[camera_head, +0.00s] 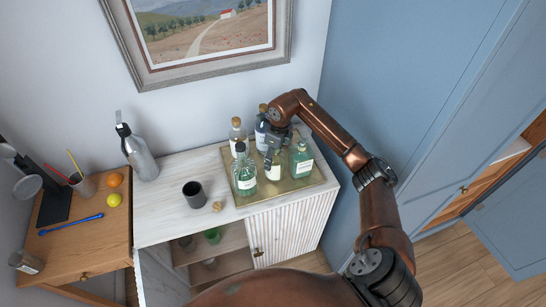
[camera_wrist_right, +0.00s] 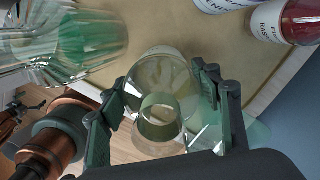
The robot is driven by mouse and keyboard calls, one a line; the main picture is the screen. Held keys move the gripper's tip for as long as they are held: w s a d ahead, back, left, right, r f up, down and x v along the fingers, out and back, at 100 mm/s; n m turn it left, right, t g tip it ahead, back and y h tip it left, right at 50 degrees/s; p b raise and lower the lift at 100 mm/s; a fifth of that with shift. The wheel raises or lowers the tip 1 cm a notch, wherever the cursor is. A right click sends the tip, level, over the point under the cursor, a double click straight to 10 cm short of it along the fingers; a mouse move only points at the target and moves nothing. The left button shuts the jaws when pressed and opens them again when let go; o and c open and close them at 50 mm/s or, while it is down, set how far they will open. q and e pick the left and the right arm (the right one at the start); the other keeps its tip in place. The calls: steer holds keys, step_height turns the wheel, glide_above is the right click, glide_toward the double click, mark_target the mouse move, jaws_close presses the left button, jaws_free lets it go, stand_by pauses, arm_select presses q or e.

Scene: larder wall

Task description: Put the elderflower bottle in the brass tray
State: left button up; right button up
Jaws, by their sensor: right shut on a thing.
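My right gripper (camera_head: 272,153) is shut on a clear, pale bottle with a light label (camera_head: 274,172), which I take to be the elderflower bottle. In the right wrist view the fingers (camera_wrist_right: 160,88) stand on both sides of this bottle (camera_wrist_right: 158,100), its neck towards the camera. It is upright over the brass tray (camera_head: 292,187) on the white cabinet, between two green bottles. I cannot tell whether its base touches the tray. My left gripper is not in view.
Green bottles (camera_head: 245,178) and (camera_head: 302,162) flank the held one. A corked bottle (camera_head: 237,136) and a dark blue bottle (camera_head: 261,128) stand behind. Left of the tray are a dark cup (camera_head: 194,194), a cork (camera_head: 217,206) and a grey siphon (camera_head: 140,158). A blue cupboard rises at right.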

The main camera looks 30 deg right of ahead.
steer(key=o, duration=1.5)
steer(key=shift+f, duration=0.15)
steer(key=o, duration=0.5)
steer(key=r, duration=0.4)
steer(key=s+r, duration=0.1)
steer(key=r, duration=0.3)
steer(key=r+b, duration=0.1)
steer(key=r, duration=0.3)
steer(key=shift+s+d+r, duration=0.15)
steer(key=shift+d, duration=0.2)
